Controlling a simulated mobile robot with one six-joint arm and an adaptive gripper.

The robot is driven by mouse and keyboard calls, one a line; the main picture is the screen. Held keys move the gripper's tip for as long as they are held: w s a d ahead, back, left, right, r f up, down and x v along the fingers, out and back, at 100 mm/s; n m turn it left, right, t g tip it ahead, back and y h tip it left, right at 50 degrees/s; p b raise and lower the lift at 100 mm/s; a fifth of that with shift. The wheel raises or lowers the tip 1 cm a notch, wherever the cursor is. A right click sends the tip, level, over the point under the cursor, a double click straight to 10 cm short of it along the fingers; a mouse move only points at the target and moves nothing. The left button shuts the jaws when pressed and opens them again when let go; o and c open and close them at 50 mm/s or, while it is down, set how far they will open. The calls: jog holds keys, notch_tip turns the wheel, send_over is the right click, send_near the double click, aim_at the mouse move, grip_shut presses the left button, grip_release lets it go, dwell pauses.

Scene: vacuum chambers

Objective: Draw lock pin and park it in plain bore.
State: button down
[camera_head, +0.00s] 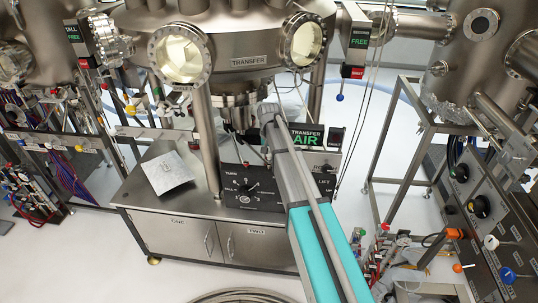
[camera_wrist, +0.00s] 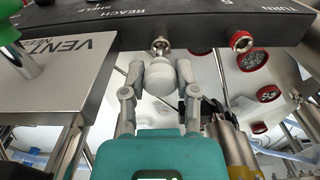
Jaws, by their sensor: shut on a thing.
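In the wrist view my gripper (camera_wrist: 160,72) is shut on the rounded pale grey knob of the lock pin (camera_wrist: 160,82), one finger on each side. The knob is just in front of a metal bushing (camera_wrist: 160,46) in the edge of the black panel (camera_wrist: 120,28). I cannot tell how far the pin's shank sits in it. I cannot tell which hole is the plain bore.
A grey plate marked VENT (camera_wrist: 50,62) lies left of my gripper. Red-rimmed round parts (camera_wrist: 268,93) and a metal cylinder (camera_wrist: 228,145) are at the right. The head view shows a steel cabinet (camera_head: 180,232) under the TRANSFER chamber (camera_head: 235,45) and a sheet (camera_head: 168,172) on its top.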

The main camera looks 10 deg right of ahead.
jog(key=shift+f+b, duration=1.55)
dwell(1.8)
jog(key=shift+c, duration=1.4)
grip_release()
jog(key=shift+a+r, duration=0.1)
jog(key=shift+r, duration=0.05)
jog(key=shift+r+p, duration=3.4)
jog(key=shift+p, duration=0.15)
notch_tip(320, 180, up, 9)
jog(key=p, duration=0.9)
jog(key=shift+r, duration=0.2)
jog(key=shift+r+p, duration=0.35)
jog(key=shift+p, duration=0.2)
